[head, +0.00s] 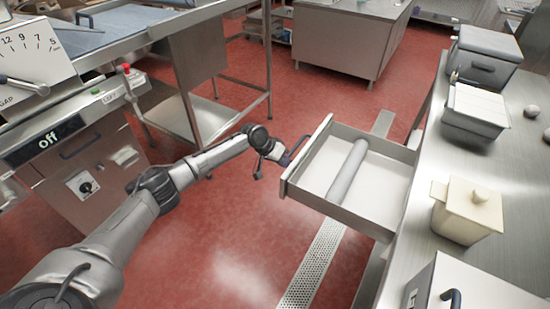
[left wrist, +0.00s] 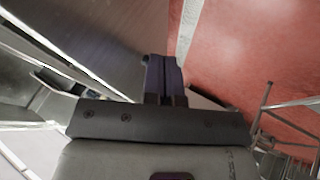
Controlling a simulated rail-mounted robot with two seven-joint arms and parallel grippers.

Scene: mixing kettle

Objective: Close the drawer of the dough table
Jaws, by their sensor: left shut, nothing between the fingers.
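The drawer (head: 310,203) of the dough table (head: 505,190) stands pulled out at the right of the head view. A grey rolling pin (head: 348,172) lies in it. My left gripper (head: 286,158) is right at the outside of the drawer's front panel, near its middle. A dark blue part shows there; I cannot tell how much of it is handle and how much is fingers. In the left wrist view, my dark fingers (left wrist: 163,76) are together and empty, beside a steel surface. Contact with the panel cannot be told. My right gripper is not in view.
A cream lidded container (head: 467,212) and grey bins (head: 483,57) stand on the tabletop. The red floor is clear in front of the drawer, with a drain grate (head: 318,262).

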